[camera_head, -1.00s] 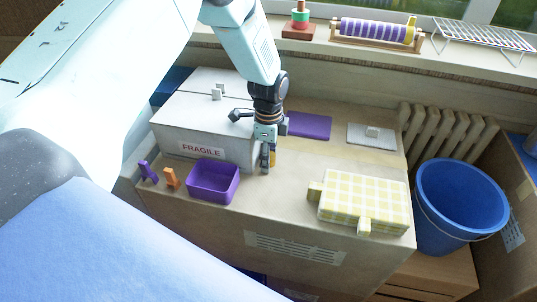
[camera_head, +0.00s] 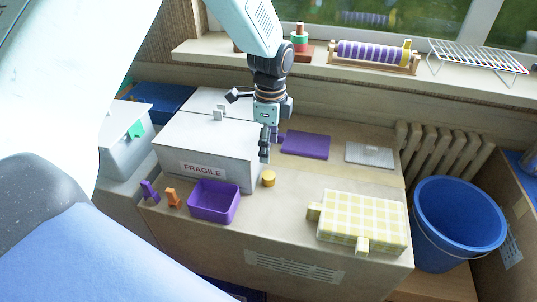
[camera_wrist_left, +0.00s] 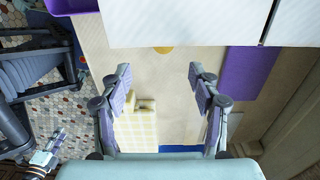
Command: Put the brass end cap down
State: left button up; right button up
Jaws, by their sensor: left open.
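The brass end cap (camera_head: 268,178) is a small yellow-gold cylinder. It stands on the cardboard surface (camera_head: 285,205), just off the right front corner of the white FRAGILE box (camera_head: 215,150). My left gripper (camera_head: 265,152) is above and slightly behind it, pointing down, apart from it. In the left wrist view the fingers (camera_wrist_left: 160,78) are spread wide with nothing between them. There the cap (camera_wrist_left: 163,49) shows only as a yellow sliver, mostly hidden by the white box's edge.
A purple bin (camera_head: 213,203) stands left of the cap, with small purple and orange pieces beside it. A yellow checkered block (camera_head: 362,222) lies right. A blue bucket (camera_head: 455,225) stands far right.

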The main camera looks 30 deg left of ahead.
aim_at(272, 177)
pick_arm(q)
jog(key=d+f+m+y+p, duration=0.1)
jog(key=m, duration=0.1)
jog(key=d+f+m+t+y+p, duration=0.1)
jog(key=f+m, duration=0.1)
jog(key=d+f+m+y, duration=0.1)
jog(key=y, duration=0.1)
jog(key=shift+s+d+f+m+p, duration=0.3)
jog(key=shift+s+f+m+p, duration=0.1)
jog(key=b+x, duration=0.1)
jog(key=x, duration=0.5)
jog(key=shift+w+f, duration=0.1)
jog(key=shift+w, duration=0.05)
jog(key=shift+a+f, duration=0.25)
jog(key=shift+f, duration=0.15)
jog(key=shift+d, duration=0.1)
